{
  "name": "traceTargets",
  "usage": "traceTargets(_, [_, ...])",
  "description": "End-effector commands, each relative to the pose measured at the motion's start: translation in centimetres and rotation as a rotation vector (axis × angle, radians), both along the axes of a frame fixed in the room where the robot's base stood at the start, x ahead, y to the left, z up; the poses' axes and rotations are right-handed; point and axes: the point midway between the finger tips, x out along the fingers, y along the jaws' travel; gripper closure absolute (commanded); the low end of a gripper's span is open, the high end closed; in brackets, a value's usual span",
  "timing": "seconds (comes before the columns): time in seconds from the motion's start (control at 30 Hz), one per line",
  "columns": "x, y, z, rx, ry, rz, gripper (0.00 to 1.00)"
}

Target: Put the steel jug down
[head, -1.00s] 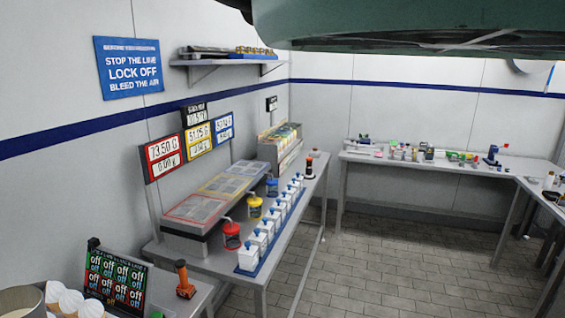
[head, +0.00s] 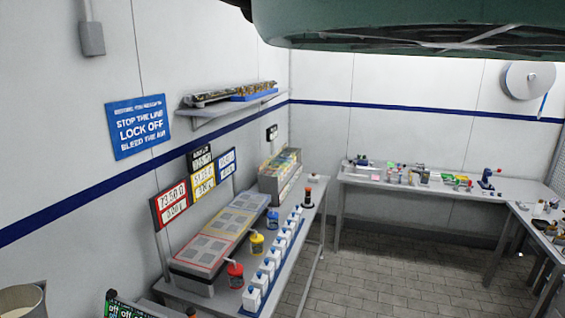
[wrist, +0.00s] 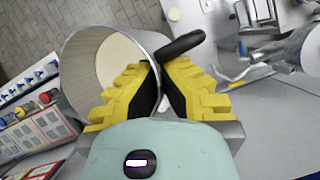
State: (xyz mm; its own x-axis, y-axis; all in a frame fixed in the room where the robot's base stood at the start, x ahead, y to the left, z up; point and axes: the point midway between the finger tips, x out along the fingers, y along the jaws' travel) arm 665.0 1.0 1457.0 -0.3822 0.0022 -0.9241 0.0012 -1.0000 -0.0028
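The steel jug (wrist: 88,62) is a grey metal cylinder with a cream-coloured inside and a black handle (wrist: 182,44). It fills the upper left of the wrist view, its open mouth facing the camera at a slant. My gripper (wrist: 163,92) has yellow stepped fingers with black pads, closed together at the jug's handle side. The pads hide the exact grip. In the head view, a grey-rimmed vessel with a cream inside (head: 22,298), apparently the same jug, is cut off at the lower left corner. My gripper is not visible there.
A cluttered back table (head: 390,183) and open tiled floor (head: 390,270) lie beyond.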

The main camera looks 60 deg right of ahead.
Motion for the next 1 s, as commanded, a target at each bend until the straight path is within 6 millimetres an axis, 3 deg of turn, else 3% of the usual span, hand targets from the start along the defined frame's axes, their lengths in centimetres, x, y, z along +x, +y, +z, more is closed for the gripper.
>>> traceTargets(0.03, [0.0,-0.2,2.0,-0.001,-0.001,-0.005,1.00])
traceTargets(0.27, [-0.1,-0.3,4.0,-0.004,0.000,-0.006,1.00])
traceTargets(1.0, [-0.1,-0.1,4.2,-0.004,-0.001,-0.002,1.00])
